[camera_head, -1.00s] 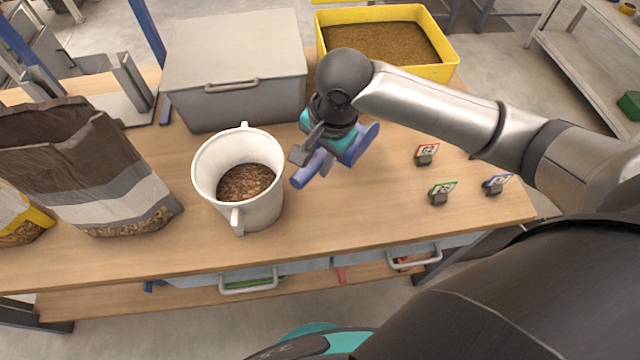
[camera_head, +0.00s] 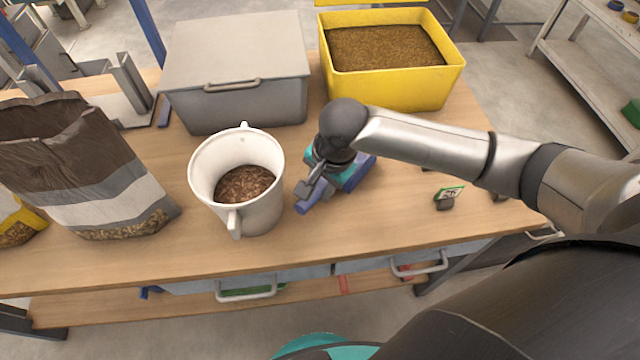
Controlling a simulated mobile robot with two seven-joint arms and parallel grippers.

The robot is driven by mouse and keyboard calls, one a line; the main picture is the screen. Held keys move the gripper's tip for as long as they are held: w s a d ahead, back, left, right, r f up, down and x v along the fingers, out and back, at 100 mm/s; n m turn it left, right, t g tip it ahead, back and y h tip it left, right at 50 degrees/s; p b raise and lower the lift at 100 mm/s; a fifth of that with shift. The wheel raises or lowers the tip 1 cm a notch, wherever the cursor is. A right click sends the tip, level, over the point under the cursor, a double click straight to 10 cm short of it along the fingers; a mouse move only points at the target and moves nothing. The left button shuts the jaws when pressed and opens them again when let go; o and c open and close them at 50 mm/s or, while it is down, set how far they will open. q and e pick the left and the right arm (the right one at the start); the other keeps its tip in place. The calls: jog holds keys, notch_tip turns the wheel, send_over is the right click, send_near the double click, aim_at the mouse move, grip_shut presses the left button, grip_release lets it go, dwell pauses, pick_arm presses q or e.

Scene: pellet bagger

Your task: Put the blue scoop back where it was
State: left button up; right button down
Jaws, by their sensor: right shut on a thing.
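The blue scoop (camera_head: 361,172) is at the middle of the wooden table, right of the white bucket. Its handle end shows at the lower left and part of its body at the upper right; the middle is hidden by my gripper. My right gripper (camera_head: 318,190) is shut on the scoop, low over the table. I cannot tell whether the scoop touches the wood. My left gripper is not in view.
The white bucket (camera_head: 262,212) with brown pellets stands close on the left. A grey lidded box (camera_head: 240,65) and a yellow bin (camera_head: 395,90) of pellets stand behind. An open bag (camera_head: 75,165) is at far left.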

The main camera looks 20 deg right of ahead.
jog(key=c, duration=0.6)
grip_release()
jog(key=shift+r, duration=0.1)
jog(key=p+v, duration=0.4)
jog(key=v, duration=0.8)
jog(key=shift+w, duration=0.1)
